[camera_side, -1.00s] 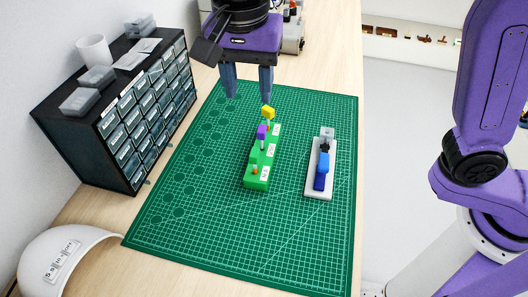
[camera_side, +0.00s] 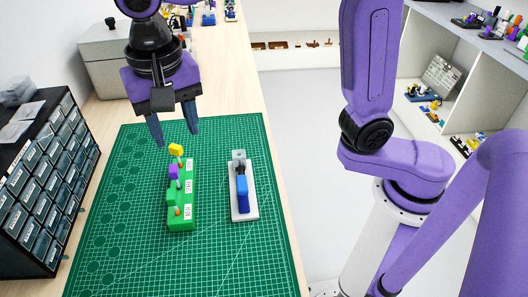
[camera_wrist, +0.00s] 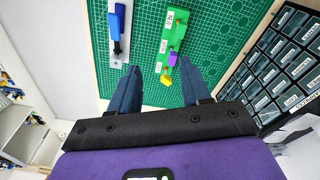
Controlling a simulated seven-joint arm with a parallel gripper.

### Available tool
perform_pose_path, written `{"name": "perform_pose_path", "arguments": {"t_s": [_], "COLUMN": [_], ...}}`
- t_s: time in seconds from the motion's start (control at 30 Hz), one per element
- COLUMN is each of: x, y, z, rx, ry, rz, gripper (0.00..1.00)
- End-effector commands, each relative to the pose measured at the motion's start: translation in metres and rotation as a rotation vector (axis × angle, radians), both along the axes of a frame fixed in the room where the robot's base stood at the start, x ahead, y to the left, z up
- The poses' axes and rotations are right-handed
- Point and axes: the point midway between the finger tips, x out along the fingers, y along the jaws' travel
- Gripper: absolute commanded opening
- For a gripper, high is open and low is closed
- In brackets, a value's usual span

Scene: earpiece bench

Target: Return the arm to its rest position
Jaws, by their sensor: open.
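My gripper (camera_side: 174,131) is open and empty above the far part of the green cutting mat (camera_side: 110,235). Its two blue fingers also show apart in the wrist view (camera_wrist: 163,74). In the side view, a green block (camera_side: 181,221) stands on the mat below and in front of the fingers. It carries a yellow piece (camera_side: 176,150), a purple piece (camera_side: 173,172) and an orange-tipped piece, with white labels on its side. To its right, a light grey base (camera_side: 246,215) holds a blue part (camera_side: 242,190).
A black drawer cabinet (camera_side: 40,190) with clear boxes on top stands at the left. A grey box (camera_side: 103,62) stands behind my gripper. Small assemblies (camera_side: 209,14) sit at the bench's far end. Shelves (camera_side: 474,50) stand at the right.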

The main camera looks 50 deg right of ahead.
Motion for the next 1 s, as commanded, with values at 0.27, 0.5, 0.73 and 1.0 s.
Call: {"name": "perform_pose_path", "arguments": {"t_s": [0.27,0.5,0.73,1.0], "x": [-0.031,-0.067,-0.11,-0.161], "y": [-0.059,-0.112,-0.165,-0.218], "z": [-0.021,-0.041,-0.063,-0.087], "rx": [0.0,0.0,0.001,0.003], "ry": [0.031,0.051,0.063,0.07], "rz": [0.378,0.704,1.015,1.339], "gripper": [0.47,0.47,0.47,0.47]}}
